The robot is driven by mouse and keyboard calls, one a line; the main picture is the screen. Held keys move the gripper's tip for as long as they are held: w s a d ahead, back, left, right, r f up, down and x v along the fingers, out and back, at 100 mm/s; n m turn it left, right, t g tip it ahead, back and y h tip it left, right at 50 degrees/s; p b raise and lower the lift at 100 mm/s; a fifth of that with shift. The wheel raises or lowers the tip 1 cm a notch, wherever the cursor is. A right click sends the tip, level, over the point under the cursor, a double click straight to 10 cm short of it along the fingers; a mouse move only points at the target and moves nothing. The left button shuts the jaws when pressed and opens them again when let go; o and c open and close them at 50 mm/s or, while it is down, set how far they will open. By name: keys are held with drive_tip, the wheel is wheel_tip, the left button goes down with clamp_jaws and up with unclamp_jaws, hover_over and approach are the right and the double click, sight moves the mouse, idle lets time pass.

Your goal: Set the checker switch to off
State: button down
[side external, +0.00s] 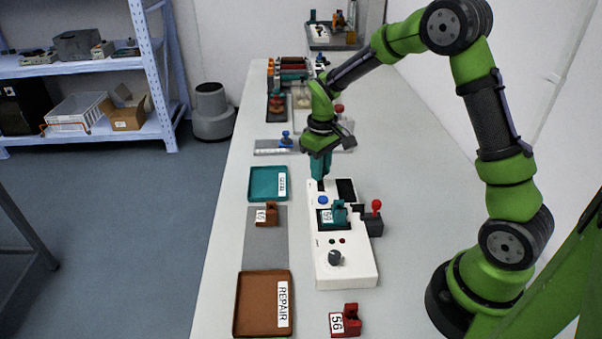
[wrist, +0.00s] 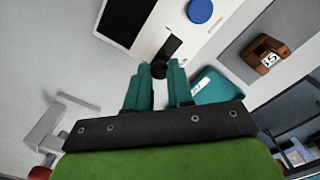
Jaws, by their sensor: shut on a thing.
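The checker is a long white box (side external: 345,274) on the table in the side view. It has a dark screen (side external: 346,189), a blue button (side external: 323,199) and a dark knob (side external: 334,258). My gripper (side external: 320,180) points down at the far end of the checker. In the wrist view, my teal fingers (wrist: 160,68) are shut on a small black switch (wrist: 158,71) on the white casing. The fingers hide part of the switch, so its setting cannot be read. The blue button (wrist: 201,11) shows ahead of the fingers.
A teal part (side external: 340,211) labelled 59 sits on the checker, with a red-knobbed lever (side external: 376,207) beside it. A teal tray (side external: 252,184), a brown part (side external: 267,215) and a brown REPAIR tray (side external: 244,305) lie left. A red part (side external: 350,320) stands in front.

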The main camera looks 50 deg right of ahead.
drive_tip(key=c, duration=1)
unclamp_jaws()
drive_tip(key=shift+w+d, duration=0.1)
drive_tip(key=shift+w, duration=0.05)
wheel_tip(320, 180, up, 17)
drive_tip(key=s+a+m+t, duration=0.1)
drive_tip(key=s+a+t, duration=0.1)
drive_tip(key=s, duration=0.4)
drive_tip(key=s+a+r+m+t+y, duration=0.1)
drive_tip(key=s+a+t, duration=0.2)
drive_tip(key=s, duration=0.3)
drive_tip(key=s+a+m+t+y, duration=0.1)
drive_tip(key=s+a+m+t, duration=0.1)
drive_tip(key=s+a, duration=0.2)
drive_tip(key=shift+s+a+r, duration=0.15)
drive_tip(key=shift+s+a, duration=0.05)
drive_tip(key=shift+s, duration=0.6)
drive_tip(key=shift+s+a+r, duration=0.15)
drive_tip(key=shift+s, duration=0.6)
